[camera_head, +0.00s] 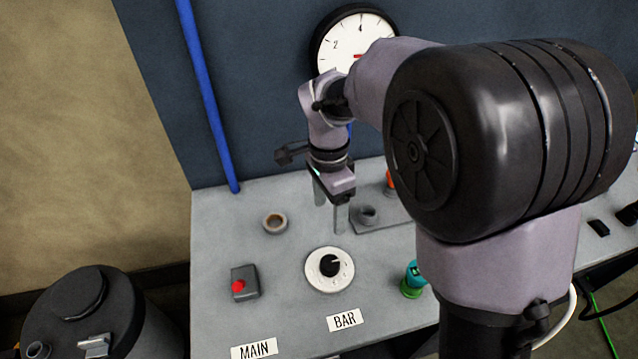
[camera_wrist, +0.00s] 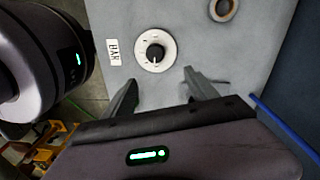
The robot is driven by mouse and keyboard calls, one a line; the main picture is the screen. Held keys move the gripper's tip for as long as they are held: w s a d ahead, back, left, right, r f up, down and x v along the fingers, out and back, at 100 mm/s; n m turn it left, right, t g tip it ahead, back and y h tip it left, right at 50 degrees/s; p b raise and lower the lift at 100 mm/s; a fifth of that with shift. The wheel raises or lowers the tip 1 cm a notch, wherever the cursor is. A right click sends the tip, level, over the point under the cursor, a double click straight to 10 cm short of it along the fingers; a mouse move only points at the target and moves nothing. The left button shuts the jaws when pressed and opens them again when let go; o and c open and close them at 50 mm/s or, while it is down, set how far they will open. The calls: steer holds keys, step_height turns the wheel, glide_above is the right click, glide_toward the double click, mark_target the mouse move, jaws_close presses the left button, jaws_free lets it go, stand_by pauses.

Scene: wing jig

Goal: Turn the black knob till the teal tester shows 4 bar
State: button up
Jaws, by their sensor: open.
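The black knob (camera_head: 330,264) sits on a white round dial on the grey bench, behind the BAR label (camera_head: 345,320). It also shows in the wrist view (camera_wrist: 155,53), just beyond the fingertips. My gripper (camera_head: 330,212) is open and empty, above and behind the knob, not touching it. Its two fingers show apart in the wrist view (camera_wrist: 160,82). The teal tester (camera_head: 414,275) stands on a green base right of the knob, partly hidden by my arm; its reading is too small to read. A round gauge (camera_head: 340,32) hangs on the wall, partly covered by my arm.
A grey box with a red button (camera_head: 244,284) stands left of the knob, near the MAIN label (camera_head: 254,348). A ring-shaped fitting (camera_head: 275,222) and a grey block with a socket (camera_head: 368,216) lie behind. A blue pipe (camera_head: 208,95) runs down the wall at left.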

steer(key=b, duration=0.2)
glide_above(331, 261)
step_height(331, 261, down, 4)
step_height(331, 261, down, 13)
steer(key=b, duration=0.3)
steer(key=shift+r, duration=0.1)
steer(key=shift+c, duration=0.2)
steer(key=c, duration=1.3)
